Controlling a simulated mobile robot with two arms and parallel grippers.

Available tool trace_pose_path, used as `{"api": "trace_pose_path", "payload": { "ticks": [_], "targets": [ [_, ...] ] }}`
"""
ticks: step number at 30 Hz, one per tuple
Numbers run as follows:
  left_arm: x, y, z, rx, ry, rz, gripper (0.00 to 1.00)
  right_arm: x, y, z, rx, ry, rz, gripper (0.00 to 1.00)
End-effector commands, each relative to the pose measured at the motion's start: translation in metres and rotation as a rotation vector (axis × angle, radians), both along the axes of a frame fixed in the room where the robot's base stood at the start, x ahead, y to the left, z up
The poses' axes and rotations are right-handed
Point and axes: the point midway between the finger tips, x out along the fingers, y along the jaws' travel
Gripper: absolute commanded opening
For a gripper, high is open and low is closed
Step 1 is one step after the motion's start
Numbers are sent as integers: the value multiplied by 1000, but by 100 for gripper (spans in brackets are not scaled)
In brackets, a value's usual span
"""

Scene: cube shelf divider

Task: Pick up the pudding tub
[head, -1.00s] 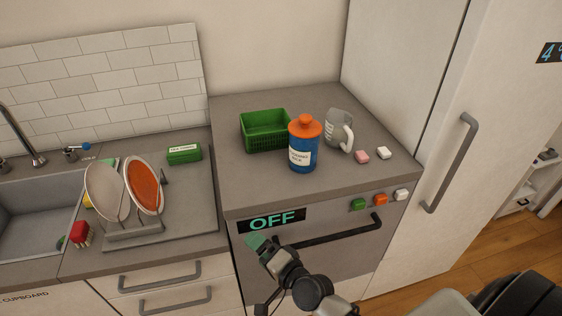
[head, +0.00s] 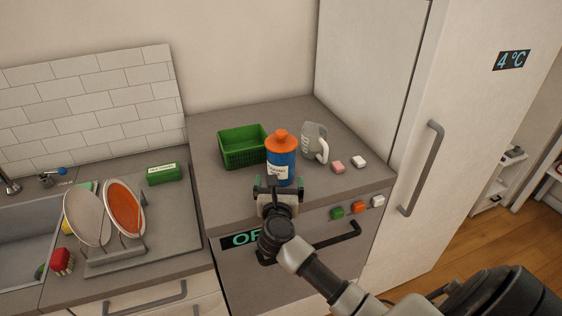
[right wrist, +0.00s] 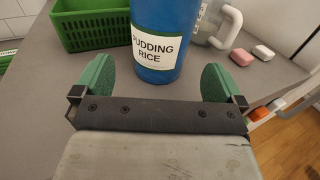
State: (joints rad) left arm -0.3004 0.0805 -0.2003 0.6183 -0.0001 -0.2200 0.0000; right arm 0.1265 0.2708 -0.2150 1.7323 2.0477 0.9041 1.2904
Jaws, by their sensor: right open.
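The pudding tub (head: 282,163) is a blue tub with an orange lid and a white label. It stands upright on the grey counter above the oven. In the right wrist view the tub (right wrist: 165,20) shows its label reading "PUDDING RICE", and its top is cut off. My right gripper (head: 278,186) is just in front of the tub in the head view. In the right wrist view its green fingers (right wrist: 158,80) are spread wide, with the tub ahead between them and nothing gripped. My left gripper is not in view.
A green basket (head: 243,158) stands left of the tub, close to it. A dish rack (head: 120,258) is further left.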

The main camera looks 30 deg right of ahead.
Motion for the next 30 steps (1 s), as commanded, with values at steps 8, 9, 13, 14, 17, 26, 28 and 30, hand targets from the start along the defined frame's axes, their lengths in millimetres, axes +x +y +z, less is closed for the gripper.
{"api": "trace_pose_path", "payload": {
  "ticks": [8,9,13,14,17,26,28,30],
  "targets": [
    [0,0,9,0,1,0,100,21,-16,2,-4,2,1,100],
    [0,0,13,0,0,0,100,25,-19,4,-4,1,1,100],
    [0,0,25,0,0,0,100,40,-31,7,-8,2,1,100],
    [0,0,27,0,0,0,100,43,-34,7,-8,2,1,100],
    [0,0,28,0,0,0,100,53,-41,4,-5,1,1,100],
    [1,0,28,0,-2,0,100,59,-45,1,-2,2,2,100],
    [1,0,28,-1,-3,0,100,59,-45,1,-3,1,2,95],
    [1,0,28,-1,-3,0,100,59,-45,1,-3,1,2,85]
  ]
}}
